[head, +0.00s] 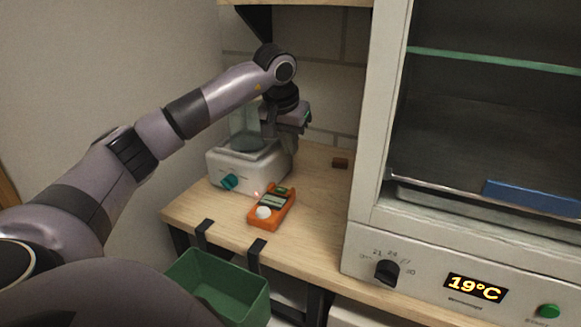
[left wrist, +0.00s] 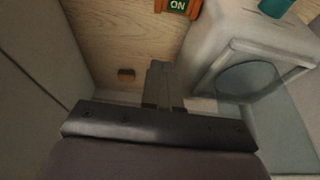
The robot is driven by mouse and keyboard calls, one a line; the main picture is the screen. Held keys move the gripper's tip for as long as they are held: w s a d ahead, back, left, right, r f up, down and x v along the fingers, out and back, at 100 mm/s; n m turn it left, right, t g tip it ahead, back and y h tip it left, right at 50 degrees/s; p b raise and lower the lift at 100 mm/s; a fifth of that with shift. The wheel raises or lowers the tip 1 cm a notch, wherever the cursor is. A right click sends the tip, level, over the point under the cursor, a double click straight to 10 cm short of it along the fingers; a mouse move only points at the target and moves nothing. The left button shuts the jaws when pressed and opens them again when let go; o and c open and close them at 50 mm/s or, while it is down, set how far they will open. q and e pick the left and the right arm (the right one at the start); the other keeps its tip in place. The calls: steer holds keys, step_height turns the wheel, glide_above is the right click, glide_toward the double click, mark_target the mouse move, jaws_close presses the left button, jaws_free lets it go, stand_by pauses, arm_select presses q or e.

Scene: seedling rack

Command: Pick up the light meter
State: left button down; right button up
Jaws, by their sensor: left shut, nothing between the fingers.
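The light meter (head: 271,207) is an orange hand-held device with a white round dome and a small green display. It lies on the wooden bench near its front edge. In the left wrist view only one end of the light meter (left wrist: 178,6) shows at the top edge, with "ON" on its display. My left gripper (head: 268,130) is above and behind the light meter, beside the white appliance, apart from the meter. In the left wrist view its fingers (left wrist: 160,72) are together with nothing between them. My right gripper is not in view.
A white appliance (head: 232,172) with a teal knob and a clear vessel stands left of the meter. A small brown block (head: 340,163) lies at the back. A large cabinet (head: 366,235) reading 19°C bounds the right. A green bin (head: 217,285) hangs in front.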

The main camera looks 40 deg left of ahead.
arm_select(q)
steer(key=x, duration=1)
steer(key=shift+w+a, duration=0.2)
steer(key=shift+w, duration=0.15)
steer(key=shift+s+d+r+p, duration=0.1)
steer(key=shift+s+d+p, duration=0.2)
steer(key=shift+s, duration=0.65)
steer(key=shift+s+d+p, duration=0.2)
steer(key=shift+s+d, duration=0.05)
steer(key=shift+s, duration=0.7)
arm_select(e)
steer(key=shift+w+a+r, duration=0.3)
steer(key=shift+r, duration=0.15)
arm_select(q)
steer(key=shift+s, duration=0.1)
